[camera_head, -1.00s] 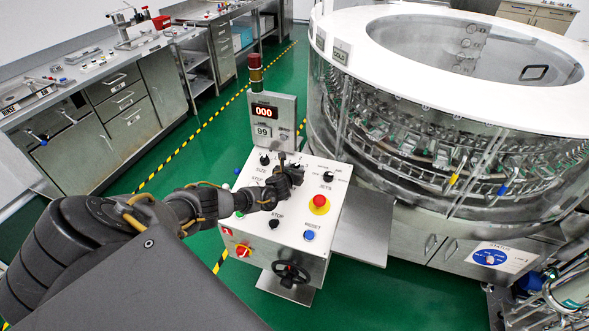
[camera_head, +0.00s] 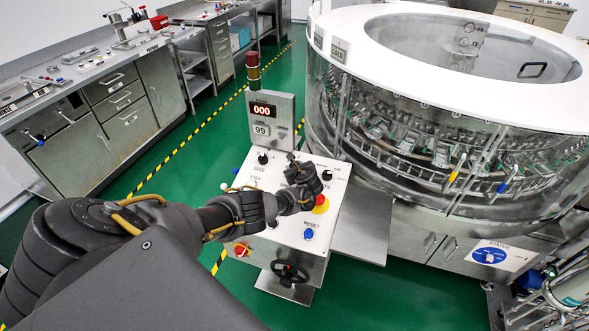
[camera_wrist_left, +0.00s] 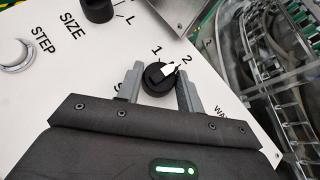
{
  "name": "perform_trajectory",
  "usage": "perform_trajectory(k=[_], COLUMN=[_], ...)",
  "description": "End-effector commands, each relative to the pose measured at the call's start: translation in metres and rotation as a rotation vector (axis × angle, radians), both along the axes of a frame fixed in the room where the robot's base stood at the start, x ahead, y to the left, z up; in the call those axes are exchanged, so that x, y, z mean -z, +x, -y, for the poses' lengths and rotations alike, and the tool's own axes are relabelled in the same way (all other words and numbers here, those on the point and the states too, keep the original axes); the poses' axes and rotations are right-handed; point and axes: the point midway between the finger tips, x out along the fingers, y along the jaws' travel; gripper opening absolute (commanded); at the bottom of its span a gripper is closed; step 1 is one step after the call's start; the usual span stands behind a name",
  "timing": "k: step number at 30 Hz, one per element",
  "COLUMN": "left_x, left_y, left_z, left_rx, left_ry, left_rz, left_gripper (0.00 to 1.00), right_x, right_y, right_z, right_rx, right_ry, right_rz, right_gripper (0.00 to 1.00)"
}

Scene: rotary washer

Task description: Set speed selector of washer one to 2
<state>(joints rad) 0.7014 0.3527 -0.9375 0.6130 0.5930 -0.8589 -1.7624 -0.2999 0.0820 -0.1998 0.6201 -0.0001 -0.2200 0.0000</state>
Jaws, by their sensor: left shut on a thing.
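The speed selector (camera_wrist_left: 160,78) is a round black knob with a white pointer, on the white control panel. It shows in the left wrist view between the printed 1 and 2 marks; the pointer aims up and right, toward the 2. My left gripper (camera_wrist_left: 159,82) is shut on this knob, one grey finger on each side. The label below the knob is mostly hidden by the gripper. In the head view my left gripper (camera_head: 303,170) is over the middle of the white control panel (camera_head: 260,205) and hides the knob. My right gripper is not in view.
A SIZE knob (camera_wrist_left: 97,8) and a STEP button (camera_wrist_left: 15,54) are near the gripper. A red emergency button (camera_head: 320,204), a blue RESET button (camera_head: 309,234) and a display (camera_head: 264,111) are on the console. The large round washer (camera_head: 450,130) stands to the right.

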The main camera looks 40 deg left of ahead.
Motion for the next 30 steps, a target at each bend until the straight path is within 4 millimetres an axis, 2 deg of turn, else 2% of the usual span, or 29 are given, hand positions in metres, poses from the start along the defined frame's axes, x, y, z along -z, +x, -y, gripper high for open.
perform_trajectory(k=[19, 20, 24, 30], left_x=[0.0000, 0.0000, -0.0001, -0.0001], left_y=[0.0008, 0.0008, 0.0008, 0.0006], left_z=[0.0007, 0.0007, 0.0005, 0.0002], left_rx=[-0.053, -0.053, -0.053, -0.054], left_ry=[-0.015, -0.015, -0.015, -0.014], left_rz=[0.004, 0.004, 0.004, 0.005], left_gripper=[0.14, 0.38, 0.56, 0.58], right_x=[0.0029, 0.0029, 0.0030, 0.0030], right_y=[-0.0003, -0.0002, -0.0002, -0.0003], right_z=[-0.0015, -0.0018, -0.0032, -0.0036], right_rx=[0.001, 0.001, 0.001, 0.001], right_ry=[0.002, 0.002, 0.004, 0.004], right_rz=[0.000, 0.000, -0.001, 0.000], right_gripper=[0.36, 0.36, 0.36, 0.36])
